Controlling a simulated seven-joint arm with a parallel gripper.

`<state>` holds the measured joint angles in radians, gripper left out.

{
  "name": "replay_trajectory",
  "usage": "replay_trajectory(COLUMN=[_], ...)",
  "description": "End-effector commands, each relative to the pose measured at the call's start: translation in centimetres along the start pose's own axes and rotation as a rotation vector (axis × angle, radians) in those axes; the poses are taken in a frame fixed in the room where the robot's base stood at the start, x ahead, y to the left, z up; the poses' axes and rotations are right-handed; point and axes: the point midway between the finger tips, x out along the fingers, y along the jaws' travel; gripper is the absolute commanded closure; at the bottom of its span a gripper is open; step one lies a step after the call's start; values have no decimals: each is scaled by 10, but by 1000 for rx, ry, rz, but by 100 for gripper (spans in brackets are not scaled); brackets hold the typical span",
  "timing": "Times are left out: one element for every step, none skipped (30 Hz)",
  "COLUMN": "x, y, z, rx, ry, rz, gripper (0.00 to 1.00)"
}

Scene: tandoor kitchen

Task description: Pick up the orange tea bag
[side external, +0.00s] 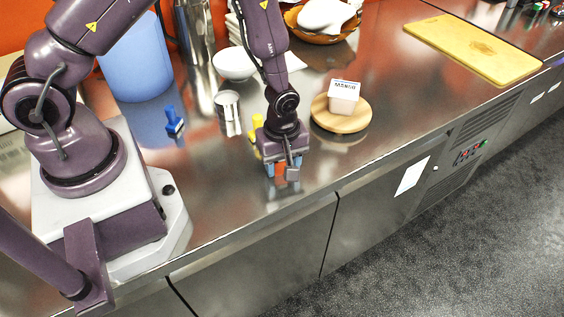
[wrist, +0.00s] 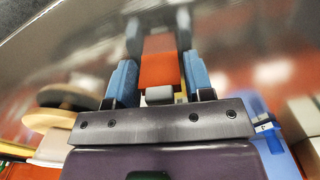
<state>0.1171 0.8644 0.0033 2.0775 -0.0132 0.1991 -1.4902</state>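The orange tea bag (wrist: 160,62) is a small block-like orange piece between the two blue fingers of my gripper (wrist: 160,77) in the wrist view. In the side view my gripper (side external: 283,170) is low over the counter near its front edge, and a bit of orange (side external: 281,168) shows between the fingers. The fingers stand close on both sides of the tea bag; I cannot tell whether they press on it. Its underside is hidden, so I cannot tell whether it rests on the counter.
A yellow item (side external: 257,127) stands just behind my gripper. A round wooden board (side external: 341,121) with a white box (side external: 344,96) is to the right. A metal cup (side external: 229,112), a white bowl (side external: 234,64) and a blue item (side external: 174,122) are behind and left.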

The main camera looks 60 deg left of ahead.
Motion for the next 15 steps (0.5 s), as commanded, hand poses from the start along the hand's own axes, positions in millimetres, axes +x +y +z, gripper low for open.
replay_trajectory(x=[0, 0, 0, 0, 0, 0, 0, 0, 0, 0, 0, -1, -2, -3, -5], y=[0, 0, 0, 0, 0, 0, 0, 0, 0, 0, 0, 0, 0, 0, 0], z=[0, 0, 0, 0, 0, 0, 0, 0, 0, 0, 0, 0, 0, 0, 0], rx=[0, 0, 0, 0, 0, 0, 0, 0, 0, 0, 0, 0, 0, 0, 0], ry=[0, 0, 0, 0, 0, 0, 0, 0, 0, 0, 0, 0, 0, 0, 0], rz=[0, 0, 0, 0, 0, 0, 0, 0, 0, 0, 0, 0, 0, 0, 1], gripper=[64, 71, 80, 84, 85, 85, 85, 85, 85, 85, 85, 85, 85, 85, 85])
